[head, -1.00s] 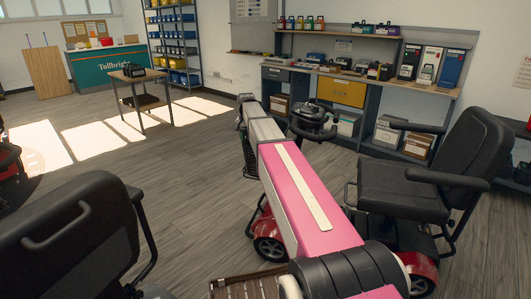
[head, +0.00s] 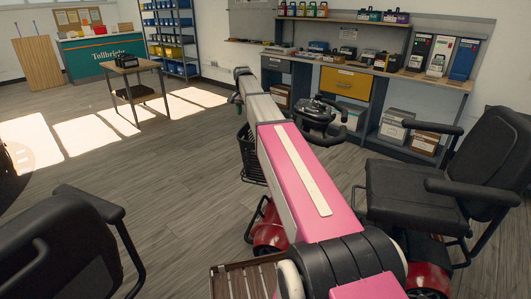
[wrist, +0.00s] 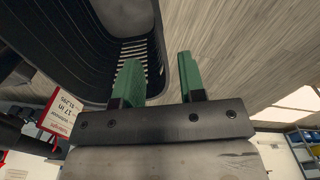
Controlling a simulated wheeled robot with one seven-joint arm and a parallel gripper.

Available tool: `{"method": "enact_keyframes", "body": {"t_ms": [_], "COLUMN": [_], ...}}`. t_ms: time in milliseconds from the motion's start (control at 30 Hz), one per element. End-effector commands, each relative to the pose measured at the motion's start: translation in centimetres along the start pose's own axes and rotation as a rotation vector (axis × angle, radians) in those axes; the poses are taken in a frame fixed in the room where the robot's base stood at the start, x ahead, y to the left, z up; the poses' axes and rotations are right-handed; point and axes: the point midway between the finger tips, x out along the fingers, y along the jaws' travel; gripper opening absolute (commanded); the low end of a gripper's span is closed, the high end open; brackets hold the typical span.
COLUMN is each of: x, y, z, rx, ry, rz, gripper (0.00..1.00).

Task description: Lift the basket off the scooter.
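The black basket (head: 250,160) hangs at the front of the red scooter (head: 270,232), partly hidden behind my pink and white arm in the head view. The scooter's black tiller (head: 316,114) and seat (head: 410,190) stand right of my arm. In the wrist view the basket (wrist: 85,50) fills the upper left, with its slotted part and rounded rim showing. My gripper (wrist: 158,78) is open, with two green fingers apart. In the picture the rim passes between the fingers, the left finger overlapping the basket. I cannot tell whether either finger touches it.
Another black scooter seat (head: 55,245) is close at the lower left. A workbench (head: 440,80) with boxes and a yellow drawer stands behind the scooter. A small table (head: 135,70) and blue shelving are farther back. Open floor lies left of my arm.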

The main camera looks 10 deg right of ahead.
Motion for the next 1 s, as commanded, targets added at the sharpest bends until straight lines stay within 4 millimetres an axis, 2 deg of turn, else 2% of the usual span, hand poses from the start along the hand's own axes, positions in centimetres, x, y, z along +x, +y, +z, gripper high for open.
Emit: {"method": "enact_keyframes", "body": {"t_ms": [133,433,700,967,1000], "x": [2.4,4.6,8.3,8.8,8.8], "y": [0.0,0.1,0.3,0.3,0.3], "z": [0.0,-0.1,-0.1,-0.1,-0.1], "rx": [0.000,0.000,-0.001,-0.001,-0.001], "ry": [-0.001,0.000,0.000,0.001,0.001], "rz": [0.001,0.000,0.000,-0.001,-0.001], "gripper": [0.37,0.37,0.37,0.37,0.34]}}
